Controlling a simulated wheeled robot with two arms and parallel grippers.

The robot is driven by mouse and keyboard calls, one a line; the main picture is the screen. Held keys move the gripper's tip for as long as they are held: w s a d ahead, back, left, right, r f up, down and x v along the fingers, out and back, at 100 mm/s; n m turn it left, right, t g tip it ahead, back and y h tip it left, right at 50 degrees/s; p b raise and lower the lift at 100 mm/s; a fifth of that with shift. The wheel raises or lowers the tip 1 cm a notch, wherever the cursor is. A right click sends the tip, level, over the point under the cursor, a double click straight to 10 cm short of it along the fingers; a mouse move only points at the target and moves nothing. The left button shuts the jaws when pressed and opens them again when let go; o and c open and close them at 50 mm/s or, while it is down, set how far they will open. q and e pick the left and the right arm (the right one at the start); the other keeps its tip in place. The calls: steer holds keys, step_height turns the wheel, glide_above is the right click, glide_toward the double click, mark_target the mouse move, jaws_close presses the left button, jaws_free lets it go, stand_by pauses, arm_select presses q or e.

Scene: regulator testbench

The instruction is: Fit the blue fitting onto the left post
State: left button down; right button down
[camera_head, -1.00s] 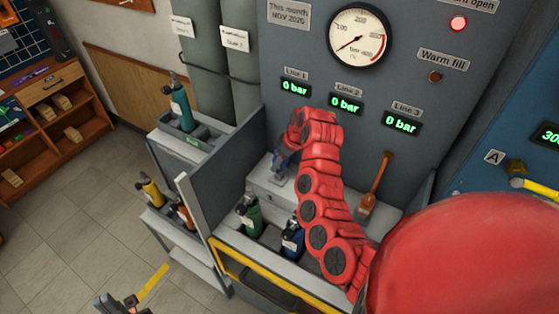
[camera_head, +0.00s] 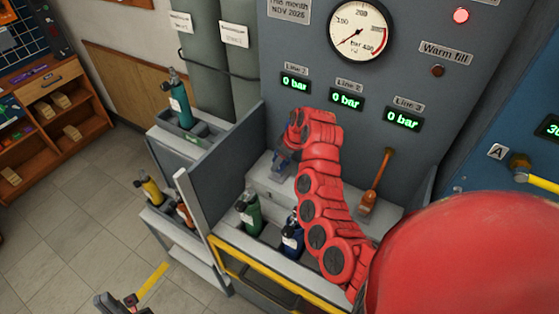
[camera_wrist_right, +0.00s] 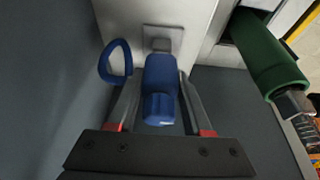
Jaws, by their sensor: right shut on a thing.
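In the right wrist view the blue fitting (camera_wrist_right: 160,85), with a ring-shaped loop on its left, sits between the fingers of my right gripper (camera_wrist_right: 160,108). The gripper is shut on it. A grey square plate with a short stub (camera_wrist_right: 163,42) lies just beyond its far end, in line with it. I cannot tell whether the fitting touches the stub. In the head view my red right arm hides most of this; the right gripper (camera_head: 284,160) is over the left end of the grey ledge. My left gripper (camera_head: 130,302) is at the bottom edge, partly cut off.
A green cylinder (camera_head: 249,212) and a dark blue cylinder (camera_head: 292,238) stand in the bench bay below the ledge. A grey side panel (camera_head: 218,165) rises left of the ledge. Gauge and displays are on the wall behind.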

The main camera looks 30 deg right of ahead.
steer(key=shift+f+b, duration=0.35)
steer(key=shift+f, duration=0.15)
steer(key=shift+c, duration=1.2)
jaws_free()
steer(key=shift+r, duration=0.15)
steer(key=shift+s+d+r+b, duration=0.15)
steer(key=shift+r+b, duration=0.15)
steer(key=p+v, duration=1.2)
steer(key=v, duration=0.4)
steer(key=shift+r, duration=0.3)
steer(key=shift+f, duration=0.1)
